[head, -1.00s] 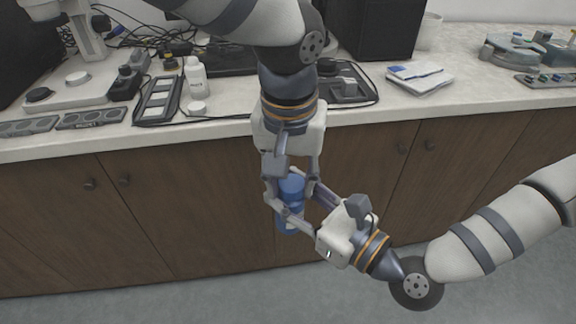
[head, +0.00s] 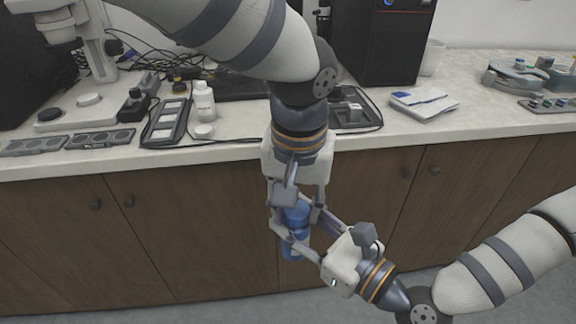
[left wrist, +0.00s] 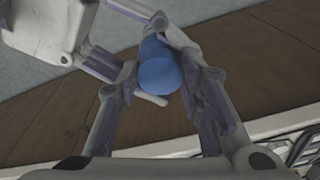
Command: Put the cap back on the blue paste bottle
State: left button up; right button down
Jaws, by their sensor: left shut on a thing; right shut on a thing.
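The blue paste bottle (head: 293,246) hangs in the air in front of the cabinet doors, roughly upright. My right gripper (head: 298,224) is shut on it, reaching in from the lower right. My left gripper (head: 294,208) comes down from above and is shut around the blue top, which looks like the cap (head: 295,213). In the left wrist view the round blue end of the cap (left wrist: 160,75) shows between my left fingers (left wrist: 168,95). The fingers hide the join, so I cannot tell whether cap and bottle touch or are threaded.
The counter (head: 230,151) runs behind my grippers. On it are a white bottle (head: 204,103), a small white round thing (head: 203,131), a black-framed tray (head: 166,122), papers (head: 424,103) and a dark computer case (head: 390,40). The space before the cabinets (head: 160,220) is clear.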

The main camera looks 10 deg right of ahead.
pick_arm(q)
jog(key=shift+a+f, duration=0.15)
jog(key=shift+f, duration=0.35)
dwell(0.3)
jog(key=o, duration=0.7)
jog(key=shift+c, duration=0.2)
jog(key=shift+o, duration=0.3)
jog(key=shift+o, duration=1.1)
jog(key=shift+s+r+n, duration=0.1)
jog(key=shift+r+n, duration=0.15)
jog(key=shift+n, duration=0.35)
jog(key=r+n, duration=0.1)
jog(key=n, duration=0.2)
jog(key=r+n, duration=0.1)
jog(key=n, duration=0.3)
jog(key=w+r+n, duration=0.1)
jog(key=n, duration=0.3)
jog(key=shift+a+r+g, duration=0.2)
jog(key=shift+r+g, duration=0.1)
jog(key=shift+r, duration=0.05)
notch_tip(320, 180, up, 4)
jog(key=n, duration=1)
jog(key=shift+d+f+n+g, duration=0.15)
jog(key=shift+f+n+g, duration=0.05)
jog(key=shift+n+g, duration=0.1)
jog(key=n, duration=0.2)
jog(key=r+n, duration=0.1)
jog(key=shift+s+d+r+n, duration=0.1)
jog(key=shift+s+d+n, duration=0.05)
jog(key=shift+d+n, duration=0.2)
